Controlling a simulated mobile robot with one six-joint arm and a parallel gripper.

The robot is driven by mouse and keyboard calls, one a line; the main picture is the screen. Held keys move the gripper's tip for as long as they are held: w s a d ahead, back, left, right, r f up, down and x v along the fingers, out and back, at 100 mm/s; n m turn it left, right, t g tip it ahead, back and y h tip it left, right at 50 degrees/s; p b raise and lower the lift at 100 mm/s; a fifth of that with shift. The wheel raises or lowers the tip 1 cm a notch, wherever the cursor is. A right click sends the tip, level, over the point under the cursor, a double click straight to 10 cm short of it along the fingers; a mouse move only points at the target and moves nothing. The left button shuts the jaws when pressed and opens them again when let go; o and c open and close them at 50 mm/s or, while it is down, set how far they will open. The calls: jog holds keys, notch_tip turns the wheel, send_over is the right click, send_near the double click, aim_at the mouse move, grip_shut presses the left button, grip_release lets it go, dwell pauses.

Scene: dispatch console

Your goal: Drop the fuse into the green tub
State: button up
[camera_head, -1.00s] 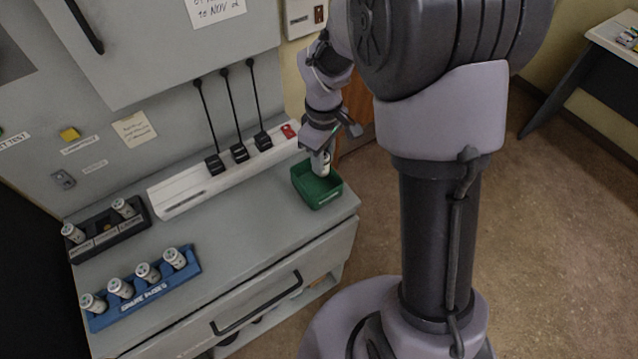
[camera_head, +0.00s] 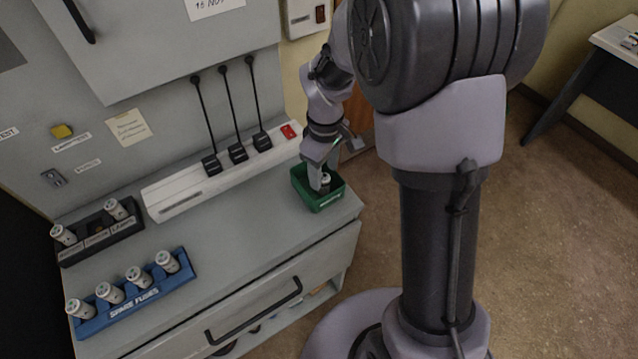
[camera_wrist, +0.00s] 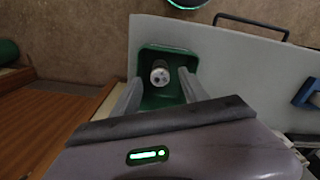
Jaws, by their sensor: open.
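The green tub (camera_head: 323,203) stands at the right end of the grey console top, near its corner. The fuse (camera_head: 325,180), a pale cylinder, is in the tub; in the wrist view the fuse (camera_wrist: 160,74) shows end-on inside the green tub (camera_wrist: 152,103). My gripper (camera_head: 322,187) reaches down over the tub. In the wrist view my gripper (camera_wrist: 158,80) is open, its fingers apart on either side of the fuse, with gaps between. I cannot tell whether the fuse touches the tub floor.
A blue spare-fuses rack (camera_head: 133,300) with several fuses and a dark rack (camera_head: 98,240) with two fuses stand at the left. A white power strip (camera_head: 220,172) with black plugs runs behind the tub. The console top between is clear.

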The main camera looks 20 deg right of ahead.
notch_tip(320, 180, up, 17)
jog(key=p, duration=0.5)
jog(key=shift+p, duration=0.3)
jog(key=shift+r, duration=0.1)
jog(key=s+a+f+m+t+y+b, duration=0.1)
jog(key=s+a+m+t+b, duration=0.1)
jog(key=s+m+b, duration=0.3)
jog(key=s+a+f+m+t+y+b, duration=0.1)
jog(key=s+m+b, duration=0.5)
jog(key=s, duration=0.8)
jog(key=a+f+m+t, duration=0.1)
jog(key=t, duration=0.1)
jog(key=shift+f+t, duration=0.25)
jog(key=shift+t, duration=0.15)
